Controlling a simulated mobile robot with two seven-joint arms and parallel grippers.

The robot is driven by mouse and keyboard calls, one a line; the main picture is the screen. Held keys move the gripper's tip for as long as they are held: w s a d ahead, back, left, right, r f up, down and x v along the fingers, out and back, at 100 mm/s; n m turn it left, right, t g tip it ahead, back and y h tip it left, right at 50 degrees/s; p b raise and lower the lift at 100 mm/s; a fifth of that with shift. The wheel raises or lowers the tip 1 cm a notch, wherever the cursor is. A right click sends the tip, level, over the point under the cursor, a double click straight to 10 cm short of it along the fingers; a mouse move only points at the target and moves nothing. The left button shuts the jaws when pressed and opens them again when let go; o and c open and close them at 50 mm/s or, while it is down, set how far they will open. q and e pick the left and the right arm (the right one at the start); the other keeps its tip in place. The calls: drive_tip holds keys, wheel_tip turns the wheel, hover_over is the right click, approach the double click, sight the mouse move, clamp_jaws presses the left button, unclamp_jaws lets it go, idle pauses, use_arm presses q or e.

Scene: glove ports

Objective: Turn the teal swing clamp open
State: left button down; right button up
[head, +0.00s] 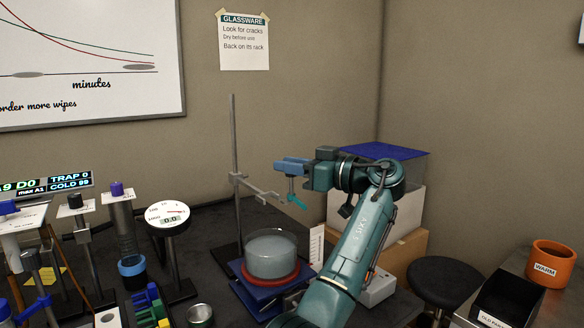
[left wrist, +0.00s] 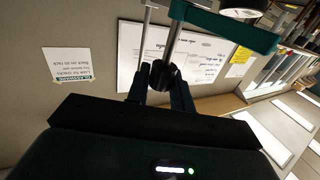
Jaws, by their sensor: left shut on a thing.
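The teal swing clamp (head: 296,202) shows as a small teal piece below my left gripper, right of the retort stand (head: 236,170). In the left wrist view its teal bar (left wrist: 235,28) crosses the top. My left gripper (head: 284,166) points left in the head view, above the end of the stand's grey side arm. In the left wrist view its two blue fingers (left wrist: 161,88) are shut on a dark round knob (left wrist: 163,75) on a grey rod by the teal bar. The fingers hide part of the knob. My right gripper is not in view.
A glass dish (head: 271,255) on a red ring sits on a blue stand below the clamp. A round dial (head: 168,216) and several bench tools stand left. Boxes (head: 385,200) stand behind my arm. A stool (head: 445,280) and an orange WARM pot (head: 553,262) are at right.

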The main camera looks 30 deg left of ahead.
use_arm(q)
drive_tip(key=shift+r, duration=0.1)
drive_tip(key=c, duration=1.3)
unclamp_jaws()
drive_tip(key=shift+o, duration=0.2)
drive_tip(key=d+b, duration=0.1)
drive_tip(key=d, duration=1.2)
drive_tip(key=shift+w, duration=0.25)
